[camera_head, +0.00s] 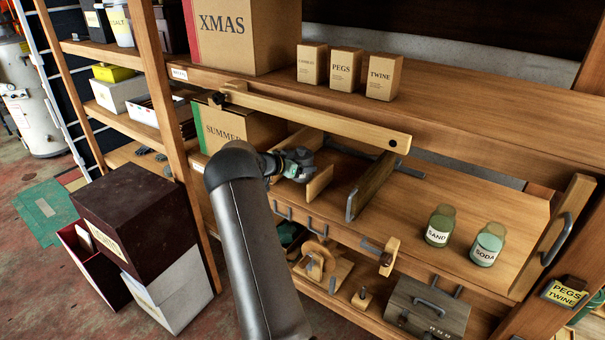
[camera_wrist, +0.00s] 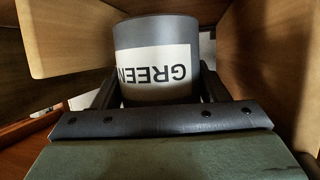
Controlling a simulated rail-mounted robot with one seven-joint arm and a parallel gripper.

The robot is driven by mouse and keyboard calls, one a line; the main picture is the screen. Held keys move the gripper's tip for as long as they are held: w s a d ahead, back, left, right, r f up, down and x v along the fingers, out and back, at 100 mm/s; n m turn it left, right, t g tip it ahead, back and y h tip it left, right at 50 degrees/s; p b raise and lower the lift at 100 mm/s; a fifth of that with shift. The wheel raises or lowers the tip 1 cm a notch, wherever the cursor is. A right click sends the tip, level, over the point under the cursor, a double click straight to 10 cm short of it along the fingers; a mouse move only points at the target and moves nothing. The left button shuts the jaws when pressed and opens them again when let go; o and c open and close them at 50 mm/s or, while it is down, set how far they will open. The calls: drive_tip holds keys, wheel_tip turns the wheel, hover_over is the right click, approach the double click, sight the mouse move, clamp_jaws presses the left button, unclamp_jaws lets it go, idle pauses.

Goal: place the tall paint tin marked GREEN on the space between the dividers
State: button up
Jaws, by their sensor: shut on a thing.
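The GREEN paint tin (camera_wrist: 155,33) is dark grey with a pale label whose lettering appears upside down in the wrist view. My gripper (camera_wrist: 158,88) is shut on it, one finger on each side. In the head view my gripper (camera_head: 300,164) is in the shelf bay under the upper shelf, close to the left wooden divider (camera_head: 319,184). The right divider (camera_head: 371,187) stands farther right. My arm and hand hide the tin there. In the wrist view wooden boards flank the tin on both sides. I cannot tell whether the tin touches the shelf.
A wooden bar (camera_head: 320,120) runs across above the bay. A SUMMER box (camera_head: 222,127) stands left of my gripper. SAND (camera_head: 440,225) and SODA (camera_head: 487,244) jars stand at the right, with clear shelf between the right divider and them.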

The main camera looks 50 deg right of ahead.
drive_tip(key=shift+f+p, duration=0.35)
drive_tip(key=shift+f, duration=1.4)
drive_tip(key=shift+f, duration=0.1)
drive_tip(key=shift+f, duration=0.15)
drive_tip(key=o, duration=1.3)
drive_tip(key=shift+w+a+r, duration=0.1)
drive_tip(key=shift+a+r, duration=0.05)
drive_tip(key=shift+r, duration=0.1)
drive_tip(key=b+v, duration=0.2)
drive_tip(key=v, duration=0.9)
drive_tip(key=shift+w+a+r+b, duration=0.1)
drive_tip(key=shift+a+b, duration=0.25)
